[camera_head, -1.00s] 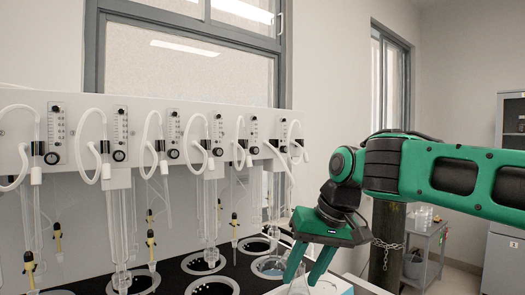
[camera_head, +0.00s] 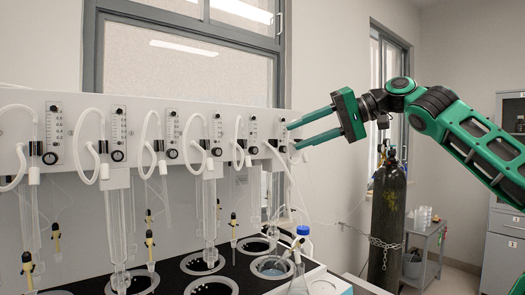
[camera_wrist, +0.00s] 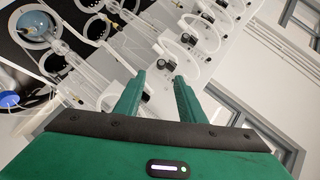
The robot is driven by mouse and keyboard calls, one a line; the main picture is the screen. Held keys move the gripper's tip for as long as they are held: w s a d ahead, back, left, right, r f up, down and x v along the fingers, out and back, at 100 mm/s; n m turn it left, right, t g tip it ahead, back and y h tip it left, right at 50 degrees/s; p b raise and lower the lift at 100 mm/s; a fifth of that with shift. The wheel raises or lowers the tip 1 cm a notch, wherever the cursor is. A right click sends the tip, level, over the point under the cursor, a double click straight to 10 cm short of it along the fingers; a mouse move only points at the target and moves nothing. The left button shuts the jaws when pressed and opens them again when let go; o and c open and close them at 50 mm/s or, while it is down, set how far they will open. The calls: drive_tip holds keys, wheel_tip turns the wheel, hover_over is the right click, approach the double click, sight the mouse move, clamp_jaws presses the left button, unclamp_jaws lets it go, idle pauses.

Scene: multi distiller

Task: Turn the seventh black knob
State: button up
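Several black knobs run in a row along the white panel (camera_head: 85,110), each under a clear flow scale. They include one at the left (camera_head: 50,158), one in the middle (camera_head: 217,151) and one at the right end in view (camera_head: 283,149). I cannot tell by counting which is the seventh. My gripper (camera_head: 292,136) is open and empty at the panel's right end, its fingers pointing left, close to the rightmost visible knob. In the wrist view, a black knob (camera_wrist: 164,67) shows between and just beyond the open fingertips. Contact cannot be told.
White looped hoses (camera_head: 88,150) hang beside the knobs. Glass tubes (camera_head: 118,225) stand below over a black bench with round openings. A blue-capped bottle (camera_head: 303,231) and a flask are at the bench's right. A chained gas cylinder (camera_head: 388,215) stands behind my arm.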

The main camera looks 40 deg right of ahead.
sight(253, 151)
drive_tip(key=x, duration=1)
drive_tip(key=shift+w, duration=0.45)
drive_tip(key=shift+a, duration=0.1)
drive_tip(key=shift+c, duration=0.2)
clamp_jaws()
